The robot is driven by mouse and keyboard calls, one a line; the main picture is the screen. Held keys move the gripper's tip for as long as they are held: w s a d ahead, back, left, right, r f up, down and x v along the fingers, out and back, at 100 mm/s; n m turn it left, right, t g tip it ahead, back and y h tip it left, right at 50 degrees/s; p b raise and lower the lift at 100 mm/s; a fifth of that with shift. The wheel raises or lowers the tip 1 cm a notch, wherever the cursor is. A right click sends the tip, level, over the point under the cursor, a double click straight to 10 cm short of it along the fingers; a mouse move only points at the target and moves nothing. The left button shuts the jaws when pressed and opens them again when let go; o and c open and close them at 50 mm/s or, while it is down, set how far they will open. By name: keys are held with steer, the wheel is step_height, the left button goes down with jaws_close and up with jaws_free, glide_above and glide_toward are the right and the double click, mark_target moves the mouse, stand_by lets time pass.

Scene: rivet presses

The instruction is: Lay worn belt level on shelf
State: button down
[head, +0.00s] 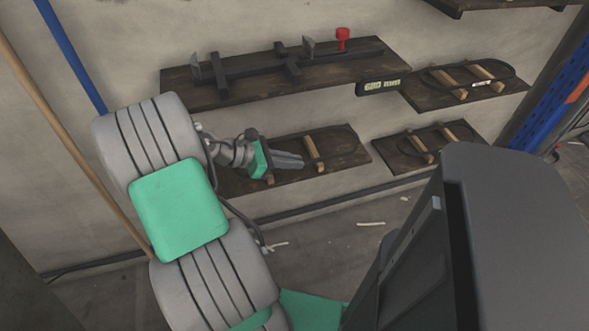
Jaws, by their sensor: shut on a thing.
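The worn belt (354,140) is a thin dark loop at the lower left wooden shelf (350,158). Its right end curves past a light wooden peg (313,154); its left part is hidden behind my gripper. My gripper (300,161) reaches in from the left, low over this shelf, with its grey fingers pointing right between two pegs. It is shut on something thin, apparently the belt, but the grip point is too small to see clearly. The belt looks about flat along the shelf; I cannot tell whether it touches the board.
Above is a shelf (190,96) with a black rail gauge and a red knob (343,38). A small display (380,87) is at its right end. Two right shelves hold dark loops on pegs, upper (515,87) and lower (388,158). A blue rack post (540,105) stands right.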

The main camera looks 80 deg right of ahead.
steer(key=w+d+f+b, duration=0.1)
steer(key=d+f+b, duration=0.1)
steer(key=b, duration=0.2)
steer(key=w+d+f+b, duration=0.1)
steer(key=d+f+b, duration=0.1)
steer(key=b, duration=0.2)
steer(key=w+d+f+b, duration=0.1)
steer(key=d+f+b, duration=0.1)
steer(key=b, duration=0.3)
steer(key=shift+w+d, duration=0.15)
steer(key=shift+w, duration=0.25)
steer(key=shift+p, duration=0.6)
steer(key=shift+f, duration=0.6)
steer(key=c, duration=1.5)
jaws_free()
